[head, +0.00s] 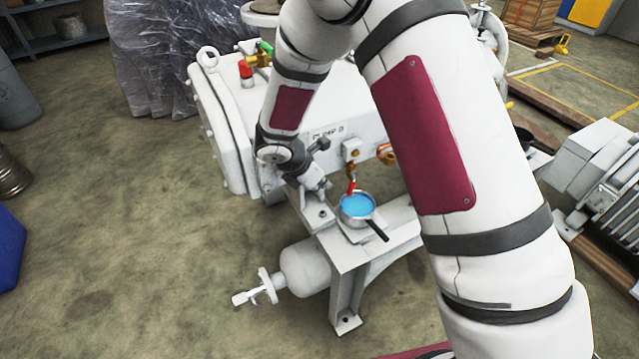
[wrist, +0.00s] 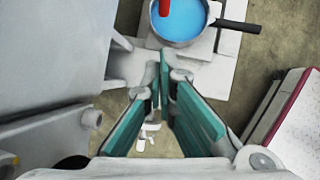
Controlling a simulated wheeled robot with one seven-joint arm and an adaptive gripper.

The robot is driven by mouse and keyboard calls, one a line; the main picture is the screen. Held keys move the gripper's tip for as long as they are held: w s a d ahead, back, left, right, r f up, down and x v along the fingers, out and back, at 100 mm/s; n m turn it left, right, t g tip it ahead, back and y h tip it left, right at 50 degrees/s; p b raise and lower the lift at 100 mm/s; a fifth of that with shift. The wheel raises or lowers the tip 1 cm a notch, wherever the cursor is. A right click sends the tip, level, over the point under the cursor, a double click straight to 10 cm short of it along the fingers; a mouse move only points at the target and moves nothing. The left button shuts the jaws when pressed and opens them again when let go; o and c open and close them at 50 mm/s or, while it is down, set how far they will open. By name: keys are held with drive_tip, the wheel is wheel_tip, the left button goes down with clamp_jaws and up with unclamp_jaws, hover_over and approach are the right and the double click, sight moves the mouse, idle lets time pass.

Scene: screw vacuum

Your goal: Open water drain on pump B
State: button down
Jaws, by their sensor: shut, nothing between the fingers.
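Pump B is the white machine (head: 331,146) in the middle of the head view, its lettering partly hidden by my arm. A small brass drain valve (head: 351,170) with a red handle (head: 351,187) sticks out of its front. The red handle also shows at the top of the wrist view (wrist: 166,20), above a pan. The pan (head: 357,207) holds blue liquid and stands below the valve; it is also in the wrist view (wrist: 180,22). My gripper (head: 323,188) is shut and empty, left of the handle and apart from it; its teal finger pads (wrist: 164,80) fill the wrist view's middle.
The pan's dark handle (head: 378,231) points to the lower right. The pan stands on a pale frame (head: 347,258), with a white cylinder (head: 303,268) beneath. A red-capped fitting (head: 246,70) stands on the machine's top left. The floor at left is mostly clear.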

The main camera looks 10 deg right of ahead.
sight(352, 184)
drive_tip(key=w+d+f+b, duration=0.2)
drive_tip(key=w+d+f, duration=0.1)
drive_tip(key=d+f, duration=0.3)
drive_tip(key=shift+w+f, duration=0.25)
drive_tip(key=shift+w, duration=0.05)
drive_tip(key=shift+d, duration=0.1)
